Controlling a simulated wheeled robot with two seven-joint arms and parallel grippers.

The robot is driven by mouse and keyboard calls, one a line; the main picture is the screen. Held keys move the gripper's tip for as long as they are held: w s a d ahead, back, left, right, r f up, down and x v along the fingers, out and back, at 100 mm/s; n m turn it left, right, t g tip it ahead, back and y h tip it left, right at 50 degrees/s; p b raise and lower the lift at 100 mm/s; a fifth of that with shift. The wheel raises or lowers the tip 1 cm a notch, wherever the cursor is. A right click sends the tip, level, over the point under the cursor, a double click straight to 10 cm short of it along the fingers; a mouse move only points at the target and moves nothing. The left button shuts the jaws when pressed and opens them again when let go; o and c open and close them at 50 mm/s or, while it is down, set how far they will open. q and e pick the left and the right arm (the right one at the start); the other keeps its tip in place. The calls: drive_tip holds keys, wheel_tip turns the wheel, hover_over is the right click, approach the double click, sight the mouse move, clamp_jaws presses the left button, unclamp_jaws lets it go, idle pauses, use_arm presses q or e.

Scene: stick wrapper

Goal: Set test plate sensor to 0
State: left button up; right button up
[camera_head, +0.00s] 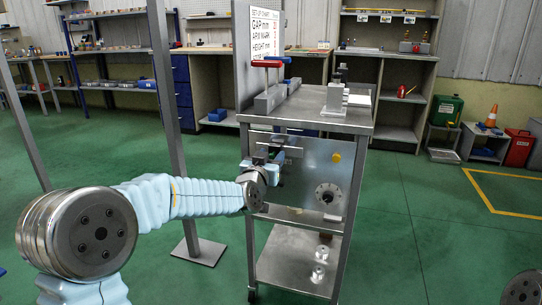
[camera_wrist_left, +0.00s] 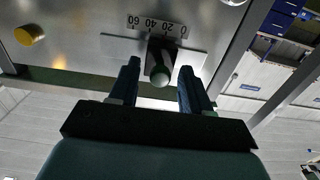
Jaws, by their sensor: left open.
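The test plate sensor is a slider on the steel front panel (camera_head: 308,172) of the machine stand. In the left wrist view, its dark block with a round grey knob (camera_wrist_left: 160,75) sits under a white scale (camera_wrist_left: 152,23) marked 60, 40, 20, 0, seen upside down. The block stands near the 20, left of the 0 in that view. My left gripper (camera_wrist_left: 158,84) is open, one dark finger on each side of the knob, with gaps visible. In the head view, my left gripper (camera_head: 277,163) is at the panel and hides the slider. My right gripper is out of view.
The steel stand (camera_head: 310,122) carries a red-handled device (camera_head: 267,63) and a grey fixture (camera_head: 337,98). The panel has a yellow button (camera_head: 335,157) and a round flange (camera_head: 327,193). A set-up chart (camera_head: 268,32) stands behind. A post (camera_head: 168,120) rises left.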

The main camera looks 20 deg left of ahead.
use_arm(q)
drive_tip(key=shift+w, duration=0.45)
drive_tip(key=shift+c, duration=0.5)
clamp_jaws()
drive_tip(key=a+b, duration=0.2)
drive_tip(key=shift+a, duration=0.3)
drive_tip(key=shift+o, duration=0.5)
unclamp_jaws()
drive_tip(key=shift+a, duration=0.1)
drive_tip(key=shift+s, duration=0.1)
